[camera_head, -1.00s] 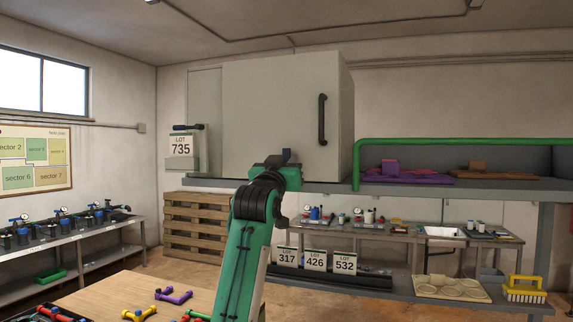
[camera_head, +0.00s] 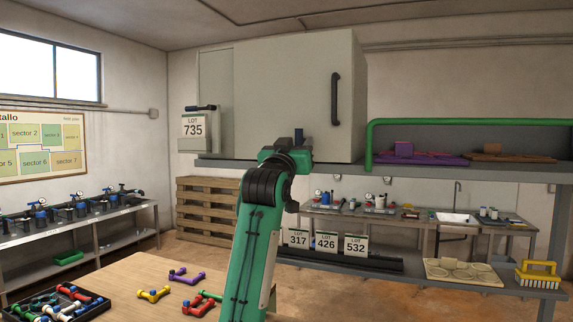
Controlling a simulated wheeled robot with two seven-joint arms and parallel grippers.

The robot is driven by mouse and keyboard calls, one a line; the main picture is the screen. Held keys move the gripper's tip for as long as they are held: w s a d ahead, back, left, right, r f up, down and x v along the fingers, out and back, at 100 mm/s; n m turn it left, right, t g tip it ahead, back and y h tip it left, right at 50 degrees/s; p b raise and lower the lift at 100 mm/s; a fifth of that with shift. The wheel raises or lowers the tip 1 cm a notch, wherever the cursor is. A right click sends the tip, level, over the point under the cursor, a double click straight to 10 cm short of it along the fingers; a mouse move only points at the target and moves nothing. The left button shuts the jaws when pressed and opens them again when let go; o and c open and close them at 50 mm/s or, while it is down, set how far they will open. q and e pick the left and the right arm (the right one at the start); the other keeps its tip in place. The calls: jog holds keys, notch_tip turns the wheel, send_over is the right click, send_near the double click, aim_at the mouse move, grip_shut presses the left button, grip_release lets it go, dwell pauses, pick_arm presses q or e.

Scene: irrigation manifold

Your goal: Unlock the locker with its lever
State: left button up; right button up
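The locker (camera_head: 270,90) is a large pale grey box on a high shelf, with its door shut and a dark vertical bar handle (camera_head: 335,99) on the right part of its front. My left gripper (camera_head: 298,138) is in front of the locker's lower edge, well right of the lever and below left of the handle. My wrist hides part of it, and its finger gap does not show. My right gripper is not in view.
A green rail (camera_head: 470,122) edges the shelf bay right of the locker. A wooden table (camera_head: 135,275) with coloured pipe fittings and a dark tray (camera_head: 58,305) is at lower left. Wooden pallets (camera_head: 205,212) stand below the shelf (camera_head: 400,173). The space before the lever looks clear.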

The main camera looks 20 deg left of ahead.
pick_arm(q)
jog(key=b+v, duration=0.5)
jog(key=v, duration=0.7)
jog(key=shift+f, duration=0.15)
